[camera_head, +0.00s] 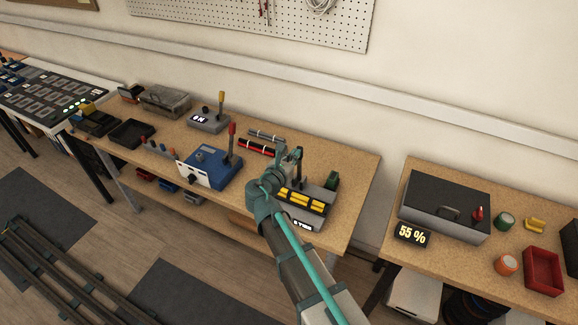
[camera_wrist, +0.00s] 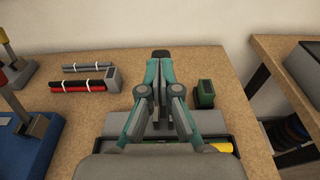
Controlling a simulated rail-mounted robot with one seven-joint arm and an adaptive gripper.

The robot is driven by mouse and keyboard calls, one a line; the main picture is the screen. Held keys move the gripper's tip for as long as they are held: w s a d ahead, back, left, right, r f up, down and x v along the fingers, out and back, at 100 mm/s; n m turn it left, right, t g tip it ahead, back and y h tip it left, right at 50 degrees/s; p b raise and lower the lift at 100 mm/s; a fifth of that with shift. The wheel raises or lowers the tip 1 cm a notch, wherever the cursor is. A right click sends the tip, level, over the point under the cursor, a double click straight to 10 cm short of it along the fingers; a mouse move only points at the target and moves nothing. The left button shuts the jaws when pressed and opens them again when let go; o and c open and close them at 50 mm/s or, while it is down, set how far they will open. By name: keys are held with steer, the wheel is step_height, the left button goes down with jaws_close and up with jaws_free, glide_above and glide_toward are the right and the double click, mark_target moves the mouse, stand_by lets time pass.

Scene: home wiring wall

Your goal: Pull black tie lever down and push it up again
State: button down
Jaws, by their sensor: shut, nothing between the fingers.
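A grey tie device (camera_head: 318,208) with yellow bundles on top and a small lit display on its front stands on the wooden bench. My gripper (camera_head: 296,153) is over the back of this device, and its fingers are closed together with nothing between them. In the wrist view my gripper (camera_wrist: 159,66) points away over the device (camera_wrist: 205,122). A black knob (camera_wrist: 161,53), seemingly the top of the black tie lever, shows just beyond the fingertips. I cannot tell whether they touch. The lever's shaft is hidden behind my fingers.
A blue device (camera_head: 210,170) with a red-handled lever (camera_head: 231,140) stands left. A grey device (camera_head: 208,122) with a yellow-handled lever is behind it. Red and black bundled rods (camera_wrist: 78,86) lie left of my gripper, and a dark green block (camera_wrist: 205,94) stands right.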

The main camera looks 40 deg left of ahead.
steer(key=w, duration=0.3)
steer(key=shift+w+a+r, duration=0.3)
steer(key=shift+a, duration=0.05)
steer(key=shift+r+x, duration=0.2)
steer(key=shift+x, duration=1.1)
steer(key=shift+w, duration=0.1)
step_height(320, 180, up, 10)
steer(key=b, duration=0.2)
glide_above(299, 148)
steer(key=f+v, duration=0.1)
steer(key=v, duration=0.4)
steer(key=shift+r, duration=0.3)
